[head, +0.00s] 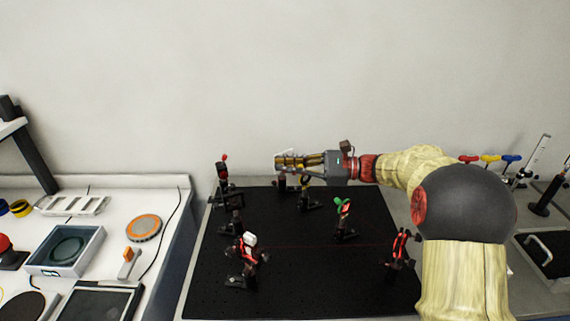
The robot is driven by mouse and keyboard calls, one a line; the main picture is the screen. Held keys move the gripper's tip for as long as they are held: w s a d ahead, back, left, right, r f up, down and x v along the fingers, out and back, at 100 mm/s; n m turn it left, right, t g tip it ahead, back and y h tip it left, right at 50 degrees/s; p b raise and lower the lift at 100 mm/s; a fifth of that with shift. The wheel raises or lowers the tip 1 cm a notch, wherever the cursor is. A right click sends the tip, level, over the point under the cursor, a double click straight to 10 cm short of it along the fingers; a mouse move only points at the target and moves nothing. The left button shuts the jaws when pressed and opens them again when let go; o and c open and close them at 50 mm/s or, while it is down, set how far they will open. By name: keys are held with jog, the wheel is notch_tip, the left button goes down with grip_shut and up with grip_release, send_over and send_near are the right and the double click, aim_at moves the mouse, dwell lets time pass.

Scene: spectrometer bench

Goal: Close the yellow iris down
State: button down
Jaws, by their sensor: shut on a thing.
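My gripper (282,162) reaches in from the right, over the back edge of the black breadboard (310,270). Its fingers are shut on the yellow iris (304,181), which shows only as a small yellow patch on a dark mount just under the fingers. The fingers hide most of the iris, including its lever and opening. I cannot tell how far the opening is closed, or exactly where the fingers grip.
Red-marked mounts (222,172) stand at the breadboard's left, with a green-topped mount (343,207) in the middle and a red mount (399,246) at right. A thin red beam crosses the board. A white bench (110,215) with instruments stands at left.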

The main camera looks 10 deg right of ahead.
jog(key=shift+s+a+f+n+h+p, duration=0.1)
jog(key=shift+a+f+n+h+p, duration=0.1)
jog(key=shift+f+n+h+p, duration=0.15)
jog(key=c, duration=2.1)
grip_release()
jog(key=shift+r, duration=0.1)
jog(key=shift+d, duration=0.1)
jog(key=v, duration=1.2)
jog(key=shift+o, duration=0.5)
